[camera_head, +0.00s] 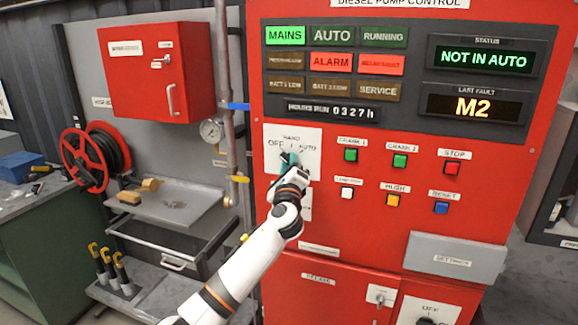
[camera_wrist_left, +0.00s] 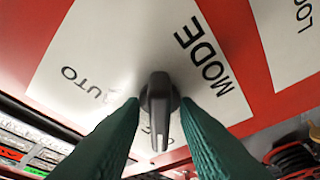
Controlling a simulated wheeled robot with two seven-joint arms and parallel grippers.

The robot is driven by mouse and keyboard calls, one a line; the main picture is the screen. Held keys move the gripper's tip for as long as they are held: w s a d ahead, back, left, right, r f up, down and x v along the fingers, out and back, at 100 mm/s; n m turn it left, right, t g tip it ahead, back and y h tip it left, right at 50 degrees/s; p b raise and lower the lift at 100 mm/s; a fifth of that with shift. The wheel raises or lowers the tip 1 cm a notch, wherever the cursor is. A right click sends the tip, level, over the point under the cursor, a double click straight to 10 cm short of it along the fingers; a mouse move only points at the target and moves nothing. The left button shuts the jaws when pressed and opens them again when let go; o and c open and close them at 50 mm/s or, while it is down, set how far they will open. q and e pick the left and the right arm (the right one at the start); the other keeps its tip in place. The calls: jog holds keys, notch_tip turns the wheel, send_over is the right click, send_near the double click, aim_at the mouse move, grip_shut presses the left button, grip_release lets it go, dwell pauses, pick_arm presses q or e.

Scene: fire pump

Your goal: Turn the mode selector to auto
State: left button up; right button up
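The mode selector is a dark grey knob (camera_wrist_left: 157,100) on a white plate (camera_head: 310,143) marked OFF, HAND and AUTO, on the red pump control panel. My left gripper (camera_head: 289,160) is at the selector and mostly hides it in the head view. In the left wrist view its two green fingers (camera_wrist_left: 159,103) stand open, one on each side of the knob. I cannot tell whether they touch it. Which mark the knob points at is unclear. The status display (camera_head: 484,58) reads NOT IN AUTO, and the AUTO lamp (camera_head: 332,35) is dark. My right gripper is not in view.
Coloured push buttons, including a green one (camera_head: 351,155) and a red one (camera_head: 452,168), sit right of the selector.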

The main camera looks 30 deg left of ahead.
pick_arm(q)
jog(key=c, duration=0.4)
jog(key=m+t+h, duration=0.1)
jog(key=m+h, duration=0.3)
jog(key=m, duration=0.5)
jog(key=m+t+h, duration=0.1)
jog(key=m+h, duration=0.3)
jog(key=m, duration=0.5)
jog(key=a+m+t+h, duration=0.1)
jog(key=m+h, duration=0.2)
jog(key=m, duration=0.6)
jog(key=shift+s+a+r+h, duration=0.1)
jog(key=shift+s+h, duration=0.05)
jog(key=shift+h, duration=0.25)
jog(key=shift+m, duration=0.4)
jog(key=o, duration=0.6)
